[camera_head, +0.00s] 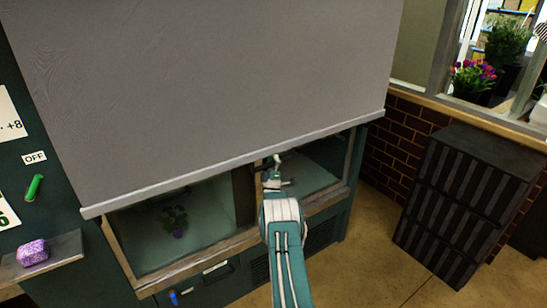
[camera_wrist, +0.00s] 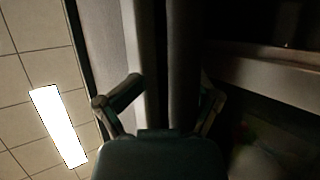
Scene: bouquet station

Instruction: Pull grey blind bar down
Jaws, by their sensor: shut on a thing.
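The grey blind (camera_head: 215,80) hangs over the upper part of a dark green cabinet. Its light grey bar (camera_head: 180,182) runs along the lower edge, tilted in the head view, and covers part of the opening. My gripper (camera_head: 272,170) is at the bar, right of its middle. In the wrist view, my gripper (camera_wrist: 165,98) has one finger on each side of the bar (camera_wrist: 148,60) and is shut on it. The exact contact is dark and partly hidden.
Below the bar, a small plant (camera_head: 174,222) stands behind the cabinet's glass. A dark slatted crate stack (camera_head: 465,190) stands on the right. Floor (camera_head: 365,255) is clear between.

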